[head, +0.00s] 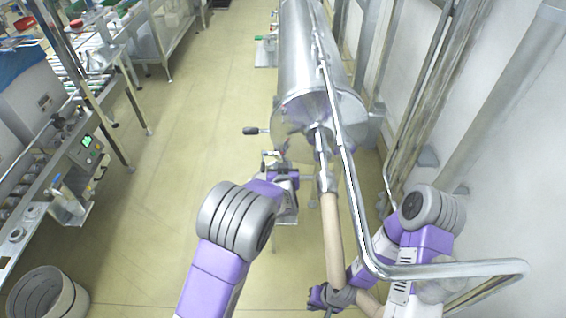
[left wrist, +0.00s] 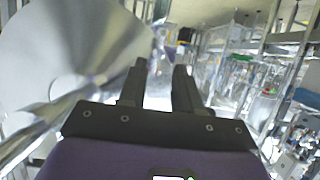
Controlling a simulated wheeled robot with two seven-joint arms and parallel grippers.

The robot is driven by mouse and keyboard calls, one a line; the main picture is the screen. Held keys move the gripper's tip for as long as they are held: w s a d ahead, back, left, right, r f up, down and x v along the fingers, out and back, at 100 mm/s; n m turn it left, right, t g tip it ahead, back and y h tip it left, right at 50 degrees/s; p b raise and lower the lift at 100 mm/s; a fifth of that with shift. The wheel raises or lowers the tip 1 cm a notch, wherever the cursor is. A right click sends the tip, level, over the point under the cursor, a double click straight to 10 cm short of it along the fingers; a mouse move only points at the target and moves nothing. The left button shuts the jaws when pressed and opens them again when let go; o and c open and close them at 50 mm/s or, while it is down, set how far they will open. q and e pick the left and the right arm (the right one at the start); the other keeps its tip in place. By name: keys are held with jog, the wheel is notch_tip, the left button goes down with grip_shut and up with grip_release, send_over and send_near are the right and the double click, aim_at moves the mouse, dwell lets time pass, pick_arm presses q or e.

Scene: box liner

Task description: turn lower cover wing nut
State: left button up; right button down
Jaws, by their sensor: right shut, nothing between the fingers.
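The shiny round cover (head: 292,118) closes the near end of a steel cylinder (head: 312,45); in the left wrist view the cover (left wrist: 75,35) fills the left side. I cannot make out the lower wing nut in either view. My left gripper is below the cover's lower left edge in the head view, its fingers hard to make out there. In the left wrist view my left gripper (left wrist: 160,70) has its two dark fingers apart, with nothing visible between them. My right gripper (head: 318,297) is low, by the beige hose, shut and empty.
A black-tipped handle (head: 252,131) sticks out left of the cover. A beige hose (head: 333,235) hangs from the cover's middle. A bent steel pipe (head: 356,215) runs along the right, close to my right arm. Open floor (head: 190,120) lies left, beyond it a workbench (head: 60,150).

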pick_arm(q)
jog(key=shift+v, duration=1.15)
jog(key=s+a+f+n+g+b, duration=0.1)
jog(key=s+a+f+g, duration=0.5)
jog(key=f, duration=0.5)
jog(key=s+a+f+g+b, duration=0.1)
jog(key=s+a+f, duration=0.3)
jog(key=s+f, duration=0.45)
jog(key=s+f+g+h, duration=0.2)
jog(key=s+f+g, duration=0.1)
jog(key=s, duration=0.6)
jog(key=s+f+n+g+h, duration=0.1)
jog(key=s+f, duration=0.4)
jog(key=s, duration=0.5)
jog(key=shift+f+g+h+b, duration=0.35)
jog(key=shift+g+h, duration=0.25)
jog(key=shift+g, duration=0.4)
